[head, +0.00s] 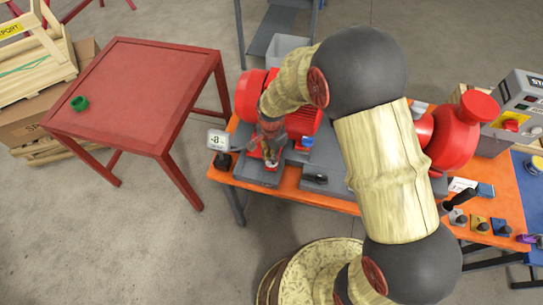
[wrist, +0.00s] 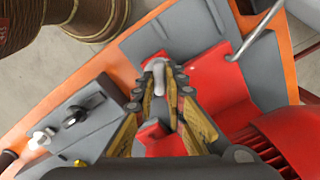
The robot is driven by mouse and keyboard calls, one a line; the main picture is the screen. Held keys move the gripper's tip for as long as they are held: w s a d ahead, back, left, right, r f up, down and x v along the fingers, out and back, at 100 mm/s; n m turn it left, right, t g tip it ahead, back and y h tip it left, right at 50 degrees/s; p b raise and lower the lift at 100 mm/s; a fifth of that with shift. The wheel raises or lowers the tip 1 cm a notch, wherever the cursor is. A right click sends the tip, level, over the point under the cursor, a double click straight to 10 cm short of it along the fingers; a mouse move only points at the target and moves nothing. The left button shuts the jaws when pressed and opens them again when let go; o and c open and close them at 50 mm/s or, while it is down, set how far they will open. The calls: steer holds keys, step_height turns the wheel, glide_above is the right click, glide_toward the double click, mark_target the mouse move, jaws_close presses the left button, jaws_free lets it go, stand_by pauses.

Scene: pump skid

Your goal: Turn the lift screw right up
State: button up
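The lift screw, a small pale grey upright pin (wrist: 158,76), stands at a red foot block (wrist: 160,140) in the wrist view. My gripper (wrist: 162,92) reaches down over it, with one fingertip on each side. The yellow pads look closed against the pin, leaving almost no gap. In the head view my gripper (head: 268,158) is low at the front of the red motor (head: 252,95), and the screw is too small and covered to make out there. A small display (head: 218,140) stands just left of my gripper; its reading is hard to make out.
The red motor's ribbed body (wrist: 285,140) is close at the right in the wrist view. A bent grey rod (wrist: 262,30) stands near. A black-handled part (head: 315,179) lies on the grey base. The red table (head: 140,80) at left holds a green ring (head: 79,103).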

steer(key=o, duration=0.5)
steer(key=shift+c, duration=0.2)
step_height(320, 180, up, 12)
stand_by(0.4)
stand_by(0.5)
